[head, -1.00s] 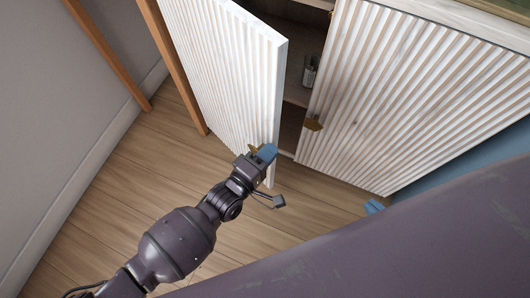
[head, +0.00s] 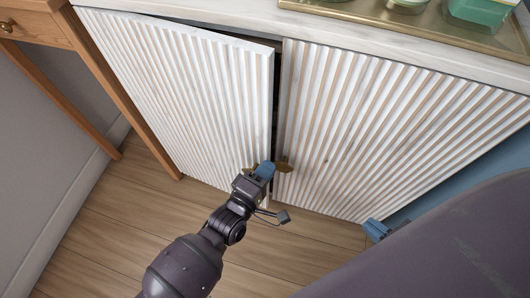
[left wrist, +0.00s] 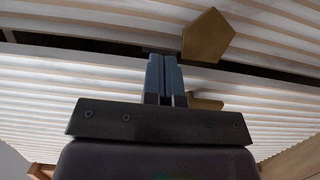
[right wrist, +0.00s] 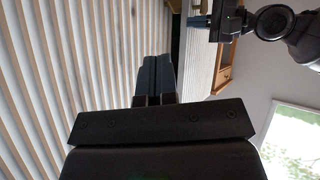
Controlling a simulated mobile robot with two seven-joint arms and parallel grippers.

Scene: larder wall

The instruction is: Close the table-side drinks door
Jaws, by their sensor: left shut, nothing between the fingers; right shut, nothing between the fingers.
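The left drinks door (head: 185,95), white and ribbed, stands slightly ajar beside the wooden table. A narrow dark gap shows between it and the right door (head: 390,120), which looks shut. My left gripper (head: 266,168) is shut and empty, at the lower free edge of the left door, by its brass knob. In the left wrist view the shut fingers (left wrist: 165,75) are near the gap, with a brass knob (left wrist: 208,37) just above and another partly hidden beside them. My right gripper (head: 375,229) is shut and empty, low by the right door; its fingers also show in the right wrist view (right wrist: 155,75).
The wooden table (head: 45,28) with a drawer stands close at the left of the cabinet. A brass tray (head: 430,32) with green containers rests on the cabinet top. Wooden floor (head: 110,220) lies open in front.

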